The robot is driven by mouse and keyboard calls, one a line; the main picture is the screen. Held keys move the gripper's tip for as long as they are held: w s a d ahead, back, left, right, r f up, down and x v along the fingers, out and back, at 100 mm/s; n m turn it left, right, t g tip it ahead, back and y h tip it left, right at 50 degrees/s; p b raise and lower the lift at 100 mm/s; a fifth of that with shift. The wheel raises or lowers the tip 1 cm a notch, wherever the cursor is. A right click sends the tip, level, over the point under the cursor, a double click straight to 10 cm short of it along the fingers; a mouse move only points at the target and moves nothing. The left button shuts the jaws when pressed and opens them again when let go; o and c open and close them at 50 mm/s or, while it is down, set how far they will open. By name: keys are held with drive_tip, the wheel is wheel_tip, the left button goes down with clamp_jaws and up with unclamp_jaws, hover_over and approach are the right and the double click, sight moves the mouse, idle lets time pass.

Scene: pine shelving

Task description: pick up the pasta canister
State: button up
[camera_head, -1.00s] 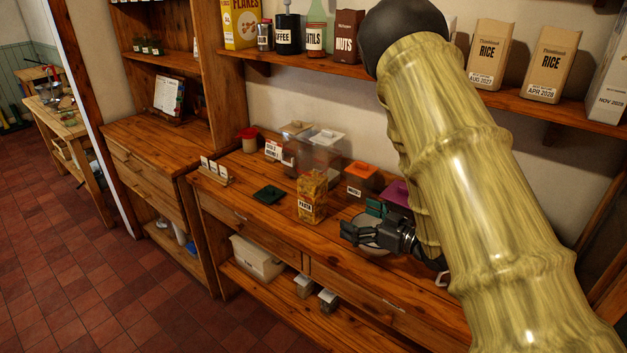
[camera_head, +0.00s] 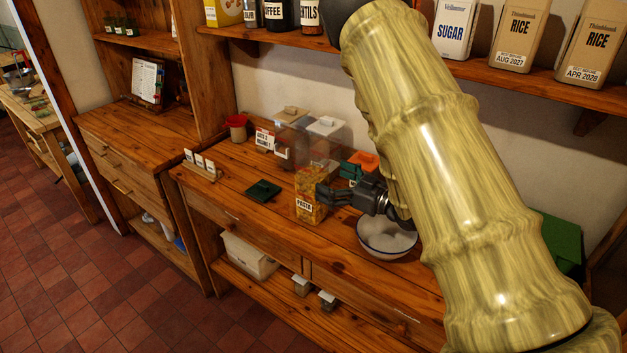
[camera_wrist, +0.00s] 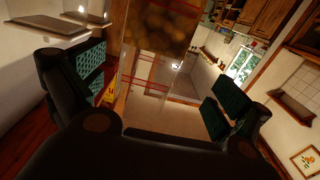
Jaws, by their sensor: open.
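The pasta canister (camera_head: 308,210) is a clear upright box of yellow pasta with a white PASTA label, standing on the wooden counter. My gripper (camera_head: 334,186) is at its right side, with fingers reaching to its upper part. In the wrist view the fingers of my gripper (camera_wrist: 158,92) are spread wide. The clear canister with dark-looking pasta (camera_wrist: 160,28) shows between and beyond them. I cannot tell whether either finger touches it. My arm hides part of the counter to the right.
A dark green lid-like piece (camera_head: 263,190) lies left of the canister. Clear containers (camera_head: 290,135) and an orange-lidded one (camera_head: 364,160) stand behind. A white bowl (camera_head: 387,240) sits close under my gripper. Card holder (camera_head: 202,170) is at left. The counter's front is clear.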

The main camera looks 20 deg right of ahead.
sight(326, 177)
drive_tip(key=w, duration=0.1)
drive_tip(key=w+a+f+p, duration=0.1)
drive_tip(key=w, duration=0.3)
drive_tip(key=shift+a+f+p, duration=0.25)
drive_tip(key=shift+a+p, duration=0.1)
drive_tip(key=shift+w+a+r+p, duration=0.15)
drive_tip(key=shift+a+r+p, duration=0.1)
drive_tip(key=shift+a, duration=0.1)
drive_tip(key=shift+w+a+r+p, duration=0.1)
drive_tip(key=shift+a+p, duration=0.15)
drive_tip(key=shift+a, duration=0.1)
drive_tip(key=shift+w+a, duration=0.25)
drive_tip(key=shift+w+f, duration=0.4)
drive_tip(key=shift+f, duration=0.05)
drive_tip(key=shift+s+d+r, duration=0.1)
drive_tip(key=shift+s+r, duration=0.05)
drive_tip(key=shift+s, duration=0.05)
drive_tip(key=c, duration=1.4)
drive_tip(key=shift+c, duration=1.2)
drive_tip(key=shift+w+r, duration=0.1)
drive_tip(key=shift+r, duration=0.1)
